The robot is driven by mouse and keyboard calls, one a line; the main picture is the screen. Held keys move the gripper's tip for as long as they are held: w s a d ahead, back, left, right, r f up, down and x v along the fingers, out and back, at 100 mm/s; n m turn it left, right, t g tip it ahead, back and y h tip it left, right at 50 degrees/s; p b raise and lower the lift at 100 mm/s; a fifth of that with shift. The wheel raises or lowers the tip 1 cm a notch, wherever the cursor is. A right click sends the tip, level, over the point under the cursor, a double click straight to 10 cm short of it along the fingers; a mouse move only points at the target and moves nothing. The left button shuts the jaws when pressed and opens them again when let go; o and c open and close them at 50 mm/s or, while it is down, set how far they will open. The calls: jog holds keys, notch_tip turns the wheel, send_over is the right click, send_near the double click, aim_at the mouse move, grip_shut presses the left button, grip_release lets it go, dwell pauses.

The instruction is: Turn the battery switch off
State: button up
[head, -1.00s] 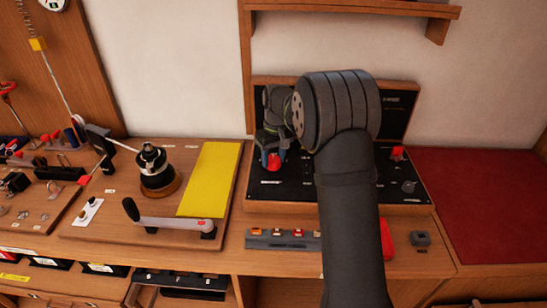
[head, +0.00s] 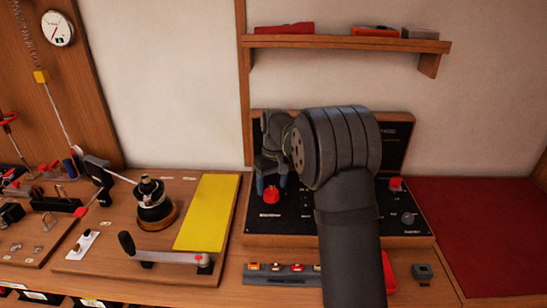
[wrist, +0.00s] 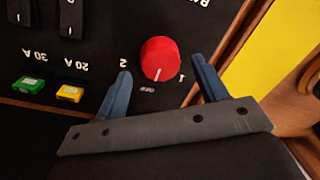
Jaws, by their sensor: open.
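The battery switch is a red round knob (head: 270,195) at the left of the black panel (head: 300,228). In the wrist view the red knob (wrist: 160,55) has a white line on its lower edge, between the upside-down marks 1 and 2, close to a small unreadable label. My gripper (head: 271,184) is open and points down over the knob. In the wrist view the blue fingers of my gripper (wrist: 161,70) stand apart on either side of the knob, with visible gaps. My arm hides the middle of the panel in the head view.
A second red switch (head: 396,184) and a grey knob (head: 408,218) are at the panel's right. A yellow sheet (head: 208,212) and a winch (head: 153,203) with a handle (head: 165,256) lie left. A shelf (head: 345,42) hangs above. A red surface (head: 480,225) at right is clear.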

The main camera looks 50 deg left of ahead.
aim_at(274, 189)
notch_tip(274, 189, up, 15)
jog(key=shift+w+d, duration=0.15)
jog(key=shift+w, duration=0.3)
dwell(0.3)
jog(key=f, duration=1.1)
jog(key=s+f, duration=0.1)
jog(key=f, duration=0.5)
jog(key=shift+f, duration=0.25)
